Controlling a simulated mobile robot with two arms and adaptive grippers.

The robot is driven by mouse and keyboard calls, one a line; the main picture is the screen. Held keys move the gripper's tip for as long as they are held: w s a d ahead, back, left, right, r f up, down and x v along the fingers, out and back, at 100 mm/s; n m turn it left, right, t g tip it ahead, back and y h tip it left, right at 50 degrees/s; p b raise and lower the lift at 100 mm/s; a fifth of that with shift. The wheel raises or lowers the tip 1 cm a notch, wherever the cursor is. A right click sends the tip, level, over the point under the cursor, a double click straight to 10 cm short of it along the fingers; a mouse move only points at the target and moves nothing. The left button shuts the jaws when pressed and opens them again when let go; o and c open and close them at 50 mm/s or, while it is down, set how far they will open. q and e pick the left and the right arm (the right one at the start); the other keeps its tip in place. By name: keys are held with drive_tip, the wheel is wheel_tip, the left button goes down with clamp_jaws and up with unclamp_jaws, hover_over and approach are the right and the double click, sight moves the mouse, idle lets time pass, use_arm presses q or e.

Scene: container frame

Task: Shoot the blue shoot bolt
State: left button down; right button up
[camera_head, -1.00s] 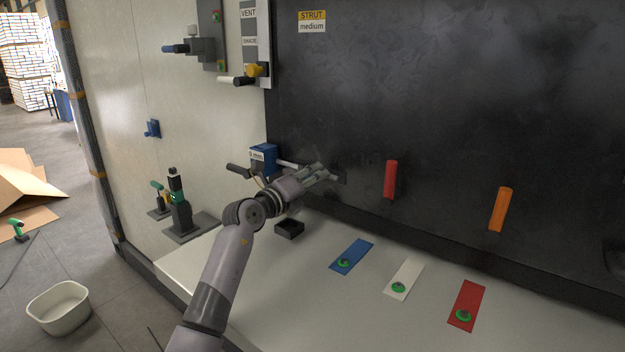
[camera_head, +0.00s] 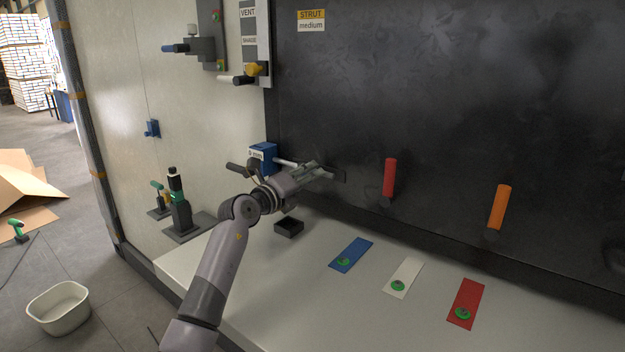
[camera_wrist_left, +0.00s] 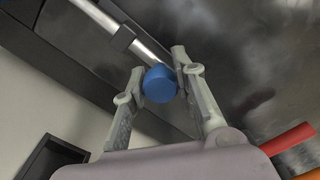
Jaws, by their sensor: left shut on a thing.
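The blue shoot bolt has a blue housing (camera_head: 263,154) on the pale wall beside the dark panel. Its metal rod runs right from the housing, and it also shows in the left wrist view (camera_wrist_left: 148,48). My left gripper (camera_head: 320,169) is at the rod. In the left wrist view, the blue knob (camera_wrist_left: 159,84) sits between the two fingertips of the left gripper (camera_wrist_left: 160,80), which are shut on it. The arm and fingers hide the knob in the head view. My right gripper is not in view.
Red (camera_head: 389,178) and orange (camera_head: 501,207) handles stick out of the dark panel on the right. A small black tray (camera_head: 289,227) and blue, white and red plates lie on the pale ledge below. A green and black tool (camera_head: 180,205) stands left of the arm.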

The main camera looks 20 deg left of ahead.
use_arm(q)
drive_tip(key=a, duration=0.1)
drive_tip(key=w+a, duration=0.1)
drive_tip(key=shift+a+r, duration=0.1)
drive_tip(key=shift+a, duration=0.25)
drive_tip(key=c, duration=1.7)
unclamp_jaws()
drive_tip(key=o, duration=0.4)
drive_tip(key=shift+a, duration=0.25)
drive_tip(key=shift+d, duration=0.15)
drive_tip(key=v, duration=1.2)
